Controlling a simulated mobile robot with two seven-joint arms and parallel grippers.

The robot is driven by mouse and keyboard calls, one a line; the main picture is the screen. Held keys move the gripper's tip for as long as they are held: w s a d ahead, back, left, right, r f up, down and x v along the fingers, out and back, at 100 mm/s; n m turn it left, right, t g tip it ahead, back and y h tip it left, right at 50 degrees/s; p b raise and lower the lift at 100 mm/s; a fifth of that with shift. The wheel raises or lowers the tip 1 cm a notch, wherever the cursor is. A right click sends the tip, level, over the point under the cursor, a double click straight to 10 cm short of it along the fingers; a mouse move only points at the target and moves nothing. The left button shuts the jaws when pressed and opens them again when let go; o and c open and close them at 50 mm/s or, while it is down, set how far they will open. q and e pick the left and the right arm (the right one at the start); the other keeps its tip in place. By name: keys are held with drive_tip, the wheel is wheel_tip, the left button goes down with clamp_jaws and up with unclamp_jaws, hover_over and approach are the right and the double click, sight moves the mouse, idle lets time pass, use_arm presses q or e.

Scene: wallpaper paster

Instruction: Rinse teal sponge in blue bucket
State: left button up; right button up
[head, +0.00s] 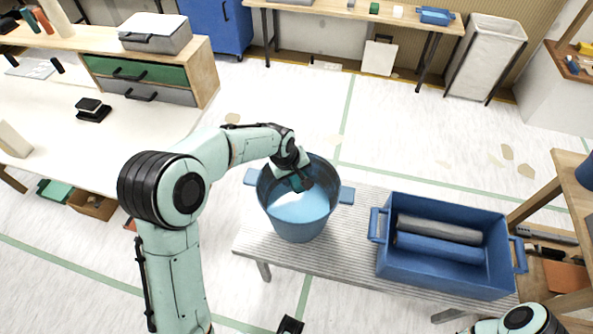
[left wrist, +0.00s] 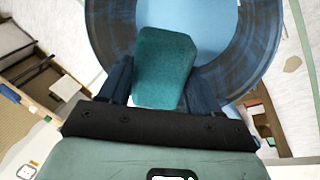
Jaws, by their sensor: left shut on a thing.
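The blue bucket (head: 297,228) stands on the left part of the ribbed grey bench, with light blue water (head: 300,207) inside. My left gripper (head: 299,182) reaches down into the bucket's mouth near its far side. In the left wrist view my left gripper (left wrist: 160,88) is shut on the teal sponge (left wrist: 164,62), a block between its two dark fingers. The sponge lies over the bucket's inner wall and the water (left wrist: 208,30) in that view. Whether it touches the water I cannot tell.
A blue crate (head: 383,262) with a grey roll (head: 438,229) and a blue roll (head: 440,248) stands right of the bucket on the bench (head: 348,215). A white-topped table (head: 130,140) is at the left. A wooden shelf (head: 568,190) stands at the right. Floor behind the bench is mostly clear.

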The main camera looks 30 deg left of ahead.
use_arm(q)
wheel_tip(320, 180, down, 13)
drive_tip(key=b, duration=0.8)
drive_tip(key=shift+f, duration=0.2)
use_arm(e)
wheel_tip(320, 180, down, 8)
drive_tip(key=w+t, duration=0.1)
drive_tip(key=shift+w, duration=0.3)
use_arm(q)
drive_tip(key=shift+f, duration=0.15)
use_arm(e)
drive_tip(key=shift+r, duration=0.1)
use_arm(q)
drive_tip(key=shift+f, duration=1)
